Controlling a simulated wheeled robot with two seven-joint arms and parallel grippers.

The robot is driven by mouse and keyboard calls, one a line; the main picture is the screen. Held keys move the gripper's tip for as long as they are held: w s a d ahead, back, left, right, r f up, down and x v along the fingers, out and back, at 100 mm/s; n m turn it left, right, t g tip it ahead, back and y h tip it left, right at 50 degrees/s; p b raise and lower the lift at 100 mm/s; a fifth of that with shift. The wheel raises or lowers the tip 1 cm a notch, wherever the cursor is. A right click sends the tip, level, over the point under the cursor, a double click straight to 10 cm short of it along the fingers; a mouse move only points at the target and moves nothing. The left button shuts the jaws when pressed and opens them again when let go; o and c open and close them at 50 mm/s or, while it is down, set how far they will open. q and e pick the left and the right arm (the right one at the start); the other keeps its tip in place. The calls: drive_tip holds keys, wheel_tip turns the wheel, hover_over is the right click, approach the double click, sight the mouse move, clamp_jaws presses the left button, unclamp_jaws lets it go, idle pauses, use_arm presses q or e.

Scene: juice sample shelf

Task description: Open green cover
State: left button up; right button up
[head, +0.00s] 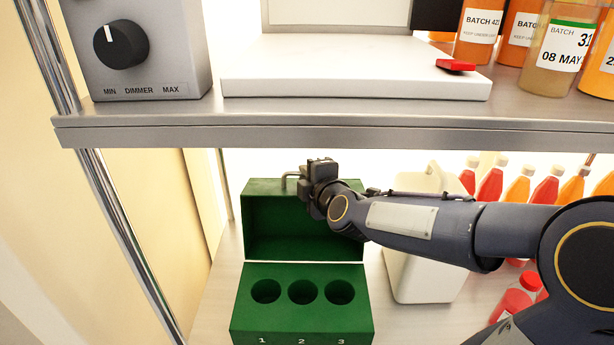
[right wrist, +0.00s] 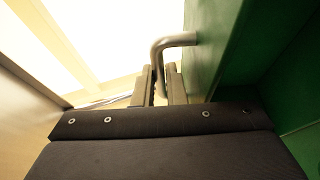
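The green box (head: 302,318) stands on the lower shelf, with three round holes in its top marked 1, 2 and 3. Its green cover (head: 285,228) is swung up and stands open behind the holes; it also shows in the right wrist view (right wrist: 215,50). A grey metal handle (head: 287,181) is on the cover. My right gripper (head: 312,190) is at the cover's upper edge. In the right wrist view the handle (right wrist: 172,42) runs down between the close-set fingers (right wrist: 161,86), which appear shut on it. My left gripper is out of view.
The upper shelf edge (head: 330,134) crosses above my right arm. A white container (head: 420,270) stands right of the box, partly behind my arm. Several red and orange bottles (head: 490,183) stand at the right. A dimmer box (head: 150,50) and white plate (head: 340,72) are above.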

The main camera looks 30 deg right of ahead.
drive_tip(key=shift+s, duration=0.1)
clamp_jaws()
drive_tip(key=shift+s+a+r+n+t+b, duration=0.2)
drive_tip(key=shift+s+a+t+b, duration=0.2)
drive_tip(key=shift+s, duration=0.25)
drive_tip(key=shift+s+a+r+n+t+b, duration=0.1)
drive_tip(key=shift+s+a+r+t+b, duration=0.15)
drive_tip(key=shift+s+a+t, duration=0.25)
drive_tip(key=shift+s+a+r+h, duration=0.1)
drive_tip(key=shift+s+r+h, duration=0.1)
drive_tip(key=shift+s+h, duration=0.15)
